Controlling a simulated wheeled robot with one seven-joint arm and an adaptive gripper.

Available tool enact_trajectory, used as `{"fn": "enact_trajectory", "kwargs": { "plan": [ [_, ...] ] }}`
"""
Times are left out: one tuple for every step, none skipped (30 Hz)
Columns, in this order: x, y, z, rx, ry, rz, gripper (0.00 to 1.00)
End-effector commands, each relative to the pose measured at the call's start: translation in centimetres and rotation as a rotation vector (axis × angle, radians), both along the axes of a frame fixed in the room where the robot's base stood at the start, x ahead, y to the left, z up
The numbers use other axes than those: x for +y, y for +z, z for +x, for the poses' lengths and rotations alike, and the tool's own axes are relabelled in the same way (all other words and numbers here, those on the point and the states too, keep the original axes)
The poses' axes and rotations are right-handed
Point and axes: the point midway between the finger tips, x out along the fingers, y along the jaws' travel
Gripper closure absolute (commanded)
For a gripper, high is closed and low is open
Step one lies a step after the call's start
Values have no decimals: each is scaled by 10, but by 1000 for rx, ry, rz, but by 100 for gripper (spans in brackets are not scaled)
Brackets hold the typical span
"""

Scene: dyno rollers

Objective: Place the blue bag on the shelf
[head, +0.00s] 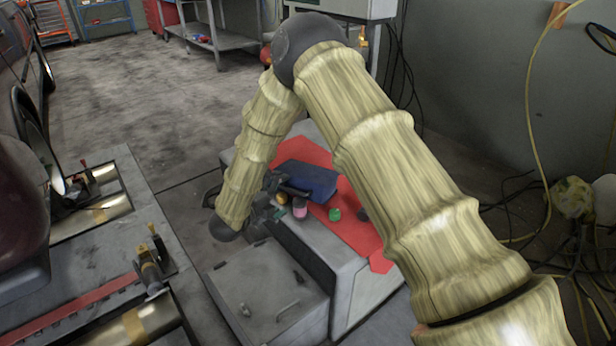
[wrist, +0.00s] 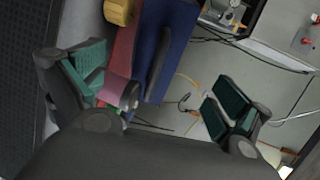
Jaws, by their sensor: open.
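The blue bag (head: 308,180) lies on a red cloth on top of a grey-white cabinet, a dark handle-like strip on its near side. In the wrist view the bag (wrist: 172,45) is at the top centre, beyond the fingertips and nearer the left finger. My gripper (head: 274,197) is at the cabinet's left edge, close to the bag's near left end. In the wrist view my gripper (wrist: 165,95) is open, with green pads and nothing held between them. A grey metal shelf (head: 220,40) stands at the back; whether it is the task's shelf I cannot tell.
Small items stand near the bag: a pink-and-white one (head: 299,208), a green one (head: 335,214) and a dark one. A lower grey box (head: 265,290) stands before the cabinet. Roller machinery (head: 100,250) and a car are at left; cables lie at right.

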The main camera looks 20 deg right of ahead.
Motion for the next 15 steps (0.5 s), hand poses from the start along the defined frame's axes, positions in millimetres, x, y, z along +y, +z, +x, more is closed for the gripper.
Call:
{"fn": "enact_trajectory", "kwargs": {
  "plan": [
    [-7,-4,4,1,-3,0,0],
    [-10,-5,7,1,-3,-1,0],
    [-13,-6,9,2,-2,-2,0],
    [-15,-6,11,2,-1,-1,0],
    [-17,-7,12,2,-1,-1,0],
    [-18,-7,13,2,-1,-1,0],
    [-20,-7,14,2,-1,-1,0],
    [-21,-7,15,2,-1,-1,0],
    [-23,-8,16,2,-1,-2,0],
    [-24,-9,17,2,-1,-2,0],
    [-26,-9,19,1,-3,-1,0],
    [-29,-11,21,1,-3,-2,0],
    [-32,-12,24,1,-3,-2,0],
    [-35,-13,26,1,-4,-1,0],
    [-38,-15,30,1,-4,-1,0]
  ]
}}
